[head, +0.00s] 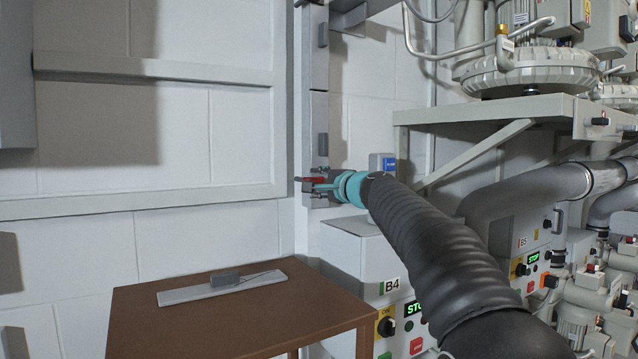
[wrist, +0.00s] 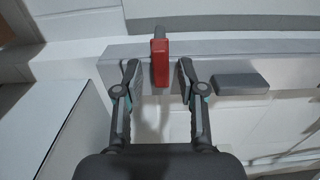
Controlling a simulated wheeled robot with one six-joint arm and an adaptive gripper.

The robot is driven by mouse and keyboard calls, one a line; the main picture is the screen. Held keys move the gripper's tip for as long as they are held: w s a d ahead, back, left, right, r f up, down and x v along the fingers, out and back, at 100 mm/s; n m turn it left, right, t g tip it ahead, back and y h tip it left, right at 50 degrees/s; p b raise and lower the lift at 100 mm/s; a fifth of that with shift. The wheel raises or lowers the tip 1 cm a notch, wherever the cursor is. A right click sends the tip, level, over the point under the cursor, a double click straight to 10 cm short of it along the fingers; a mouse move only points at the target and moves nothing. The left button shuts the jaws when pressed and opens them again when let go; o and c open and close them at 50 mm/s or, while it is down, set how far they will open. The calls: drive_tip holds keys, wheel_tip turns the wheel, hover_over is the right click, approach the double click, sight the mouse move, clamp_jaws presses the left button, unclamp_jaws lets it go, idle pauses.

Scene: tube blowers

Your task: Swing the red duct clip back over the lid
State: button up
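The red duct clip (wrist: 160,62) shows in the wrist view near the top middle, as a short upright red bar with a dark top end against the pale duct (wrist: 222,48). My gripper (wrist: 158,74) is open, with one finger on each side of the clip and a visible gap on both sides. In the head view the clip (head: 316,179) is a small red piece at the lower end of the grey vertical duct (head: 319,115), partly hidden by my gripper (head: 312,188). A grey block (wrist: 241,83) sits right of the fingers. I cannot tell the lid's edges.
A brown table (head: 200,325) stands below, left of the duct, with a grey strip (head: 190,295) bearing a grey block. The grey B4 cabinet (head: 345,255) is under my arm. Pumps and hoses fill the right side. The wall at left is open.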

drive_tip(key=v, duration=1.2)
drive_tip(key=s+d+f+n+g+h+p, duration=0.1)
drive_tip(key=s+d+f+n+g+h, duration=0.2)
drive_tip(key=s+f, duration=0.7)
drive_tip(key=s+d+f+n+g+h+p, duration=0.2)
drive_tip(key=s+d+f, duration=0.4)
drive_tip(key=s, duration=1.1)
drive_tip(key=s+d+f+n+g+h+p, duration=0.1)
drive_tip(key=s+d+f+n+g+h, duration=0.3)
drive_tip(key=s+f, duration=0.9)
wheel_tip(320, 180, down, 2)
drive_tip(key=shift+s+d+f+n+h, duration=0.15)
drive_tip(key=shift+s+n+h, duration=0.3)
drive_tip(key=shift+n, duration=0.75)
drive_tip(key=shift+w, duration=0.1)
